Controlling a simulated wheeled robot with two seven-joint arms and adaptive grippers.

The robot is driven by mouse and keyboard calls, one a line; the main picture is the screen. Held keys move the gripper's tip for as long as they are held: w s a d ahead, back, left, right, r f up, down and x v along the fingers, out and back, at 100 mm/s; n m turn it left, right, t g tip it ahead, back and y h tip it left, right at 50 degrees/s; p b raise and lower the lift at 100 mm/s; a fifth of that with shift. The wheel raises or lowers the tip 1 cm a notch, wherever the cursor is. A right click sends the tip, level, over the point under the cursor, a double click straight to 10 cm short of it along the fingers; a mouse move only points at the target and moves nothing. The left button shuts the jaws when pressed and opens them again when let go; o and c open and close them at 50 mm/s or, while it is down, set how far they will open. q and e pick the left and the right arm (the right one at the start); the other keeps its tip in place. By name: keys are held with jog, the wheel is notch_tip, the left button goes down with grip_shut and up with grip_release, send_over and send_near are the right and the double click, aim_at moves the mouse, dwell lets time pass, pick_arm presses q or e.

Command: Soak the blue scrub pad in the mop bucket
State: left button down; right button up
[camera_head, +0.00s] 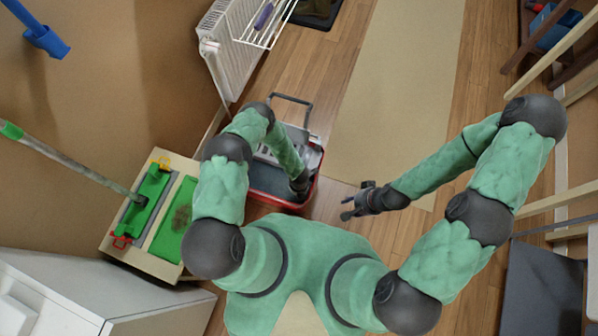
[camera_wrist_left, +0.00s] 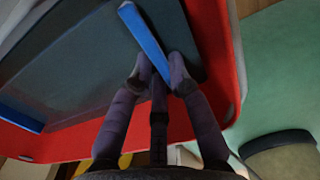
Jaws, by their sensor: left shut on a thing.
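The mop bucket (camera_head: 270,180) stands on the wood floor with a red rim, a grey wringer and a dark grey inside. In the left wrist view its red wall (camera_wrist_left: 222,50) surrounds a dark surface. My left gripper (camera_wrist_left: 157,72) is shut on the blue scrub pad (camera_wrist_left: 142,36), seen nearly edge-on as a thin strip over the bucket's dark inside. I cannot tell whether the pad touches water. In the head view my left forearm reaches down into the bucket and the pad is hidden. My right gripper (camera_head: 352,207) is open and empty, right of the bucket.
A second blue strip (camera_wrist_left: 18,117) lies along the bucket's inner edge. A beige runner (camera_head: 395,95) and bare floor lie to the right.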

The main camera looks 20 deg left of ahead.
pick_arm(q)
notch_tip(320, 180, up, 12)
jog(key=p, duration=0.7)
jog(key=shift+p, duration=0.3)
dwell(0.4)
dwell(1.0)
